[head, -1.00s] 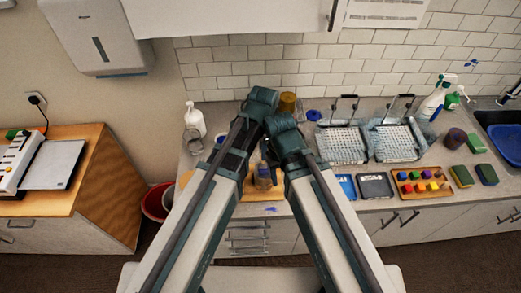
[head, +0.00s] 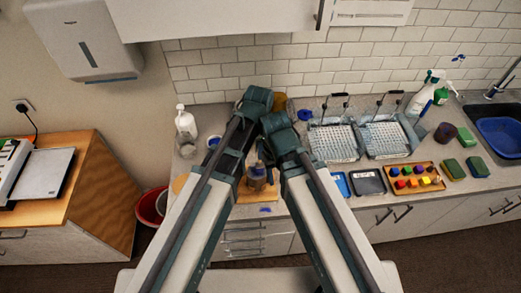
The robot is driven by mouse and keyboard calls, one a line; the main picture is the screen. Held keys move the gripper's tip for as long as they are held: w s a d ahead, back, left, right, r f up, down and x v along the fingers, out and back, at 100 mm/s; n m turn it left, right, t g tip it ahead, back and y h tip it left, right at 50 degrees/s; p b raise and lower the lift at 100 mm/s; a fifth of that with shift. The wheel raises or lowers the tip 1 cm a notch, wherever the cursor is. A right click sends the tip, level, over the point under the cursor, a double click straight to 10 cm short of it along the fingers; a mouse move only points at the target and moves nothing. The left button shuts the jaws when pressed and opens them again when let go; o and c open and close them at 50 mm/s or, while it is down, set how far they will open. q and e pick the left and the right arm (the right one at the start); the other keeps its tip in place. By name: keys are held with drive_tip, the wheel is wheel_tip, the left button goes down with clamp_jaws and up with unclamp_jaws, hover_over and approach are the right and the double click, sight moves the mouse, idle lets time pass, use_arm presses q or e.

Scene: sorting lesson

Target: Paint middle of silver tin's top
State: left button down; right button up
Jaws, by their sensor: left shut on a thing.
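A small silver-brown tin (head: 257,181) stands between my two arms on a wooden board (head: 246,197). Its top is largely covered by dark gripper parts, so I cannot tell whether paint is on it. My left gripper (head: 258,164) is at the tin's top, shut on a thin thing that is too small and covered to make out clearly. My right arm comes in from the right, its links beside the tin; its gripper is hidden.
Two wire-handled racks (head: 335,143) stand at the back right. A wooden tray (head: 418,189) holds several coloured blocks. A white bottle (head: 185,122) stands at the left. A blue spot (head: 265,209) marks the counter's front edge.

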use_arm(q)
drive_tip(key=shift+w+a+r, duration=0.1)
drive_tip(key=shift+a, duration=0.35)
drive_tip(key=a, duration=0.3)
drive_tip(key=shift+w+a, duration=0.15)
drive_tip(key=shift+w, duration=0.05)
use_arm(e)
drive_tip(key=shift+s+a, duration=0.25)
drive_tip(key=shift+a, duration=0.4)
use_arm(q)
drive_tip(key=d, duration=0.3)
drive_tip(key=shift+w+d, duration=0.1)
drive_tip(key=shift+w, duration=0.05)
use_arm(e)
drive_tip(key=shift+w, duration=0.1)
use_arm(q)
drive_tip(key=shift+d, duration=0.1)
